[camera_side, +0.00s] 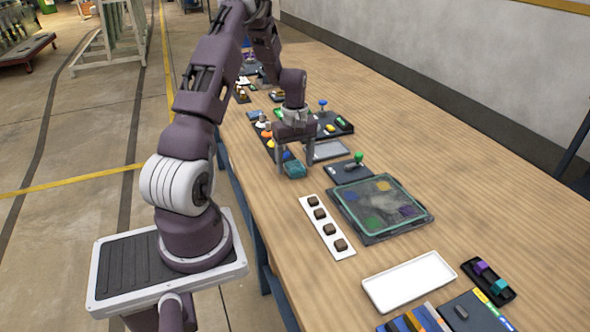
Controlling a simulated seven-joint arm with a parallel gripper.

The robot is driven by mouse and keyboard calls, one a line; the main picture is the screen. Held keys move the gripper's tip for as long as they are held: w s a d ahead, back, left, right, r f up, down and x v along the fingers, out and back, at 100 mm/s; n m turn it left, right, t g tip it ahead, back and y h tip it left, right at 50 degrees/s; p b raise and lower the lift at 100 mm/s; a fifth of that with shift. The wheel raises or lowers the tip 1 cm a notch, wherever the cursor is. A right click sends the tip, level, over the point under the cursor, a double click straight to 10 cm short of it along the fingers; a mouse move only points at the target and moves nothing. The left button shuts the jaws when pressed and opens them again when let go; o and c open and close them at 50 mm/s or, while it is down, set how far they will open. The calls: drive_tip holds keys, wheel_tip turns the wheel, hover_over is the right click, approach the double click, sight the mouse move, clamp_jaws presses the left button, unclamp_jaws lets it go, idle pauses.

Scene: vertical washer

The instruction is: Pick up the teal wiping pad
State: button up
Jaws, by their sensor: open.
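The teal wiping pad (294,171) is a small teal block on the wooden table, near the table's left edge. My gripper (296,165) points down over it, with its fingers apart. One finger shows at the pad's left and the other at its right, a little farther back. I cannot tell whether either finger touches the pad. The upper part of the pad lies between the fingers in this view.
A dark tray of coloured pieces (345,126) and a grey plate (330,150) lie close behind my gripper. A dark plate with a green-topped knob (359,158) is at right. Nearer are a white strip (312,202), a glass-like panel (375,226) and an empty white tray (385,294).

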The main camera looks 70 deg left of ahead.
sight(295, 165)
drive_tip(key=shift+f, duration=0.1)
drive_tip(key=c, duration=1.4)
wheel_tip(295, 165, up, 10)
drive_tip(key=shift+r, duration=0.1)
